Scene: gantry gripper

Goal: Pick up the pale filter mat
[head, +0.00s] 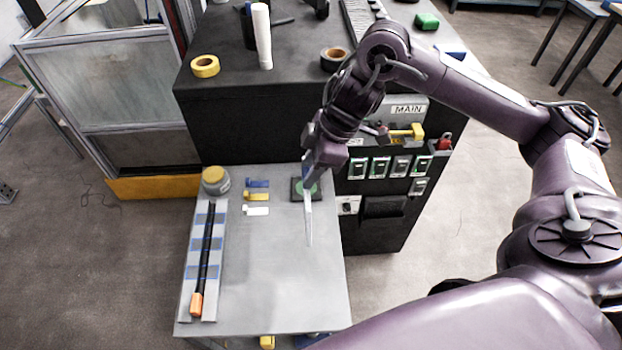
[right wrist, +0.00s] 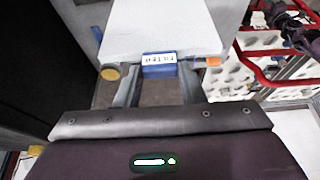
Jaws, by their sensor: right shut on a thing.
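The pale filter mat (right wrist: 160,28) hangs from my right gripper (right wrist: 163,88) by a blue tab (right wrist: 160,63) with a printed label. The two fingers sit on either side of the tab. In the head view the mat (head: 308,218) shows nearly edge-on as a thin pale strip. It points down from my right gripper (head: 318,165) over the grey table; whether its lower edge touches the table I cannot tell. My left gripper is not in view.
The grey table (head: 285,285) has a rail with a black, orange-ended rod (head: 206,250), a yellow-lidded jar (head: 215,180), small coloured tabs (head: 257,197) and a dark square pad (head: 298,190). The black cabinet (head: 265,130) stands behind. The table's front right is clear.

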